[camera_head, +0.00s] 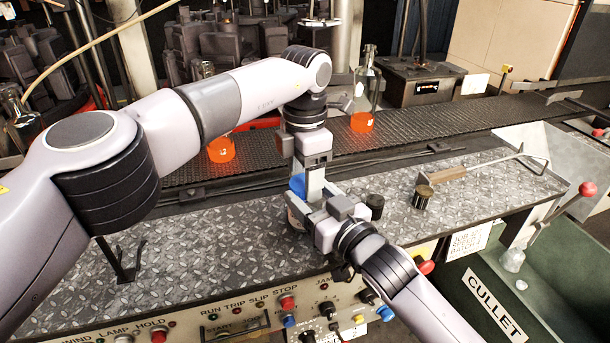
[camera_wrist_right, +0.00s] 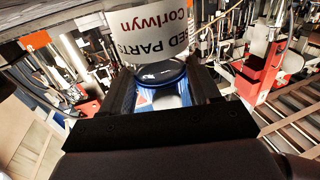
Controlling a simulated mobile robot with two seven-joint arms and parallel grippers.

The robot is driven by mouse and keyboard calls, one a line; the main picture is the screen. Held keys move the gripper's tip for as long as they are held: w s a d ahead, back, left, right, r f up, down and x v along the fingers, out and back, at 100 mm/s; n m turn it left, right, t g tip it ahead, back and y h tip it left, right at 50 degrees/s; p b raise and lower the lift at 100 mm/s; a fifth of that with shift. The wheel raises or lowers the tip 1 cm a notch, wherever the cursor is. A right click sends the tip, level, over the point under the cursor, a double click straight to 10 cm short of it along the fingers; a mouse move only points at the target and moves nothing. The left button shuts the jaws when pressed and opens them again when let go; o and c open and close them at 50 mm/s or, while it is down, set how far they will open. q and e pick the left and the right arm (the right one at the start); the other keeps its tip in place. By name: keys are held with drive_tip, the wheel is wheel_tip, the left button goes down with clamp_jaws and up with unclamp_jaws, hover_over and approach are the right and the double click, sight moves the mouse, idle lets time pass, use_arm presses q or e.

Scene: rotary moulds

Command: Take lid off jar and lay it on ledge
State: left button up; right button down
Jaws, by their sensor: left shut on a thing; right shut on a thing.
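My right gripper (camera_head: 310,218) reaches in from the front right and is shut on the jar. In the right wrist view a dark blue round top (camera_wrist_right: 160,72) and blue sides show between my right fingers (camera_wrist_right: 165,98).
A dark cylinder (camera_head: 375,204) stands just right of the grippers. Orange-based bottles stand on the belt (camera_head: 400,125) behind. Front-left ledge is mostly clear; the cullet bin (camera_head: 530,270) is at right.

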use_arm(q)
drive_tip(key=n, duration=0.5)
drive_tip(key=o, duration=1.2)
drive_tip(key=shift+c, duration=0.2)
use_arm(e)
drive_tip(key=shift+f, duration=0.1)
use_arm(q)
drive_tip(key=shift+r, duration=2.35)
drive_tip(key=shift+c, duration=0.3)
drive_tip(key=shift+r+m, duration=1)
drive_tip(key=shift+r, duration=0.6)
drive_tip(key=shift+f, duration=3.9)
